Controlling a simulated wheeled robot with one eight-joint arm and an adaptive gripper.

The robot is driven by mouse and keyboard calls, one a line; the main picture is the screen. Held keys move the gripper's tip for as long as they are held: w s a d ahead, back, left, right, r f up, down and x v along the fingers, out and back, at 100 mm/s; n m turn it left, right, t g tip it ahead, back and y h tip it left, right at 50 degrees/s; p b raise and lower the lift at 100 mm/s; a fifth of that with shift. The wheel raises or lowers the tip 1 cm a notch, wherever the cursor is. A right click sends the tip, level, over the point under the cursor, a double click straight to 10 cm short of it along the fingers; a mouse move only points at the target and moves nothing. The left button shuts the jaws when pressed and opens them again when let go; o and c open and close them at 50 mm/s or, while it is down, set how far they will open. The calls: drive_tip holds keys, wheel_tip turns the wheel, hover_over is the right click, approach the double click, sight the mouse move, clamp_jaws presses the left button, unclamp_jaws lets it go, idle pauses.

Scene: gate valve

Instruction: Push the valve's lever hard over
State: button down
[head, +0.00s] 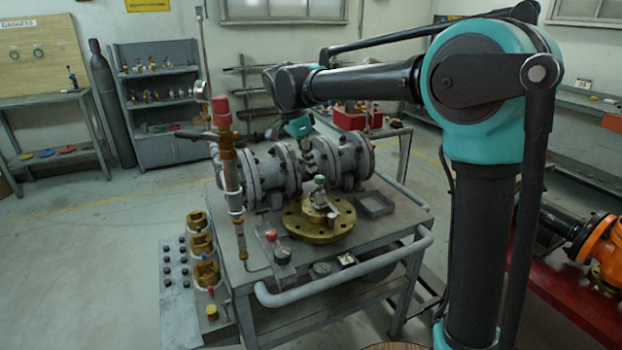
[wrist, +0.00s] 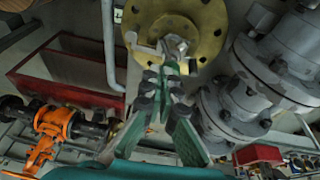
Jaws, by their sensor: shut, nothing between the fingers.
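The brass flange (head: 338,232) lies flat on the grey workbench, with a small grey valve fitting (head: 316,201) standing at its middle. In the wrist view the flange (wrist: 211,18) is at the top, and a pale lever-like arm (wrist: 139,47) sticks out to the left from the fitting. My gripper (wrist: 164,75) has its green fingers drawn together at the dark tips, with nothing held. The tips overlap the lower side of the fitting in the picture; I cannot tell whether they touch it. In the head view the teal gripper body (head: 299,127) is above and behind the fitting.
Large grey flanged valve bodies (head: 268,174) stand behind the brass flange. A vertical pipe with a red cap (head: 223,112) rises on the left. A small grey tray (head: 375,204) is at the right. A grey rail (head: 345,287) runs along the bench's front edge.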

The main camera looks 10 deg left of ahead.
sight(316, 189)
drive_tip(key=f+n+y, duration=0.2)
drive_tip(key=n, duration=0.6)
drive_tip(key=f+n+y, duration=0.2)
drive_tip(key=f+n, duration=0.1)
drive_tip(key=n, duration=0.5)
drive_tip(key=w+a+f+n+y, duration=0.1)
drive_tip(key=f+n+y, duration=0.1)
drive_tip(key=n, duration=0.6)
drive_tip(key=shift+w+a+f+n+y, duration=0.1)
drive_tip(key=shift+f+n+y, duration=0.15)
drive_tip(key=shift+n+y, duration=0.05)
drive_tip(key=shift+s+d, duration=0.25)
drive_tip(key=shift+d, duration=0.35)
